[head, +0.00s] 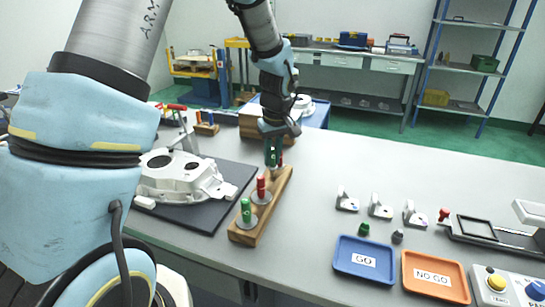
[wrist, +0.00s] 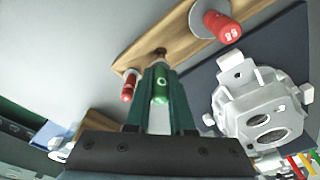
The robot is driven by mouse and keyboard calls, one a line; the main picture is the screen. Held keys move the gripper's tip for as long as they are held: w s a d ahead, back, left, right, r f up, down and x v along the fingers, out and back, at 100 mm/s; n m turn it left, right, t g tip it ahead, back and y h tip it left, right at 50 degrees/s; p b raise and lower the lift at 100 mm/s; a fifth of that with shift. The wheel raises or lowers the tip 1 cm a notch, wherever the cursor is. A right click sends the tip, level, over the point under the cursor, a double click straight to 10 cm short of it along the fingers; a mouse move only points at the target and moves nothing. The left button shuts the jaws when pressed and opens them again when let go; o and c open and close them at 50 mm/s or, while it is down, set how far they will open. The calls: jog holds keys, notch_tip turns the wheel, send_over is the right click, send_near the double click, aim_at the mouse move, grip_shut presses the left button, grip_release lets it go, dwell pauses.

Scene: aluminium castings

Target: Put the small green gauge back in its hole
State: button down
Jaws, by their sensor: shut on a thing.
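The small green gauge (wrist: 161,86) is held between the two fingers of my gripper (wrist: 160,72), with a round mark on its end. My gripper (head: 273,153) is shut on it over the far end of the wooden gauge block (head: 247,235). In the wrist view a dark spot, seemingly the hole (wrist: 160,51), shows in the block just beyond the gauge. I cannot tell whether the gauge's lower end touches the block. A small red gauge (wrist: 129,86) stands beside it at the block's end. A larger red gauge (head: 261,188) and a larger green gauge (head: 246,211) stand nearer.
A white casting (head: 185,178) lies on a dark mat (head: 205,217) left of the block. Several small metal brackets (head: 381,208), a blue GO tray (head: 340,268) and an orange NO GO tray (head: 409,285) are to the right.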

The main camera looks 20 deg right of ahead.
aim_at(273, 166)
jog(key=shift+f+b, duration=1.7)
jog(key=shift+f, duration=0.35)
jog(key=c, duration=0.7)
grip_release()
jog(key=shift+r, duration=0.1)
jog(key=r, duration=0.3)
jog(key=s+r+b, duration=0.1)
jog(key=r, duration=0.3)
jog(key=r+b, duration=0.1)
jog(key=r, duration=0.2)
jog(key=shift+s+d+r, duration=0.1)
jog(key=shift+s+r, duration=0.2)
jog(key=s+a+f, duration=0.1)
jog(key=s+a, duration=0.1)
jog(key=a, duration=0.8)
jog(key=s+a+f+m, duration=0.1)
jog(key=s+a+f, duration=0.1)
jog(key=a, duration=0.7)
jog(key=s+a+f+m, duration=0.1)
jog(key=s+a+f, duration=0.1)
jog(key=a, duration=0.8)
jog(key=shift+s+a+f, duration=0.25)
jog(key=shift+s+a, duration=0.05)
jog(key=shift+s, duration=0.1)
